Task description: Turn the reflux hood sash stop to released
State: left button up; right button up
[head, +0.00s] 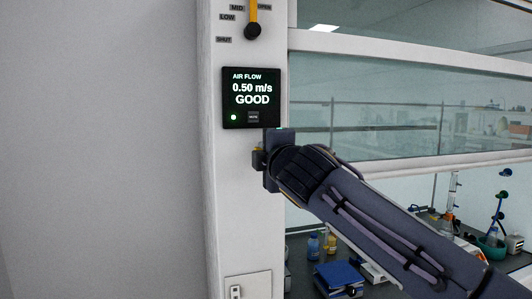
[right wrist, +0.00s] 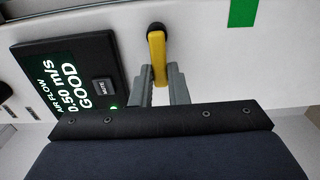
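The sash stop is a short yellow lever (right wrist: 157,58) with a dark rounded end, mounted on the white hood post beside the air flow monitor. It shows in the right wrist view, and my gripper hides nearly all of it in the head view. My right gripper (right wrist: 160,72) has one grey finger on each side of the lever's lower part. The gap between the fingers is about the lever's width, and they look shut on it. In the head view my right gripper (head: 259,160) is against the post, just below the monitor. My left gripper is not in view.
The air flow monitor (head: 250,98) reads 0.50 m/s GOOD. The glass sash (head: 400,105) is at right, with bottles (head: 313,245) and glassware below. A white switch plate (head: 247,288) sits low on the post.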

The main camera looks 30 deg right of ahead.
grip_shut()
jog(key=d+r+m+b, duration=0.1)
jog(key=m+b, duration=0.1)
jog(key=m, duration=0.4)
jog(key=d+r+m+b, duration=0.1)
jog(key=m+b, duration=0.1)
jog(key=m, duration=0.4)
jog(key=d+r+m+b, duration=0.1)
jog(key=m, duration=0.5)
jog(key=shift+s+d+r+b, duration=0.2)
jog(key=shift+s+r+b, duration=0.05)
jog(key=shift+s+b, duration=0.15)
dwell(0.3)
